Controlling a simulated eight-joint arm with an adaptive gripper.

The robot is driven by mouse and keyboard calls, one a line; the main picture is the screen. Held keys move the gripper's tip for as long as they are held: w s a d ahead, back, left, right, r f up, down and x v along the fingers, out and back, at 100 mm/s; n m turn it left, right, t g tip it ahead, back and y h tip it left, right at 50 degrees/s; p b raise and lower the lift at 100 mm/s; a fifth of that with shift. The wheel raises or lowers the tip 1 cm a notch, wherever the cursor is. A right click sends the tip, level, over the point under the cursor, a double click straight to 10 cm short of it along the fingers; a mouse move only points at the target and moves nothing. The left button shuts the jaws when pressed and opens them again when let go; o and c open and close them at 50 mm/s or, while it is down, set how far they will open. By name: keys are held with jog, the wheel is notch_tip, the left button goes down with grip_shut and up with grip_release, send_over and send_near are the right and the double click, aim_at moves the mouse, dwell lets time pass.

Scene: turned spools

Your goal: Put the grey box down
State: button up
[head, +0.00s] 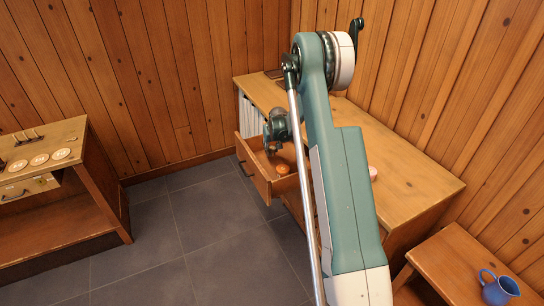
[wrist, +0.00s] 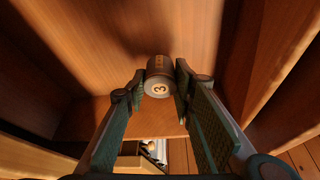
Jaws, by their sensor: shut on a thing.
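The grey box (wrist: 159,66) looks like a short round canister in the wrist view, with a pale end face marked 3. My gripper (wrist: 160,84) is shut on it, with one finger on each side. Brown wooden surfaces lie around and beyond it; I cannot tell whether it touches any of them. In the head view the end of my arm is over the open drawer (head: 256,178) of the long wooden cabinet. The grey box cannot be made out there.
A round orange thing (head: 283,169) shows at the drawer. The cabinet top (head: 405,185) is largely clear, with a small white thing (head: 373,173). A blue jug (head: 499,288) stands on a low table at right. Another wooden unit (head: 60,205) stands at left.

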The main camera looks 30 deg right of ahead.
aim_at(272, 154)
jog(key=shift+f+b, duration=0.35)
jog(key=shift+f, duration=1.5)
jog(key=shift+f, duration=0.2)
jog(key=o, duration=0.8)
jog(key=shift+c, duration=0.2)
jog(key=shift+r, duration=0.2)
jog(key=p+v, duration=0.2)
jog(key=v, duration=1)
jog(key=shift+a, duration=0.1)
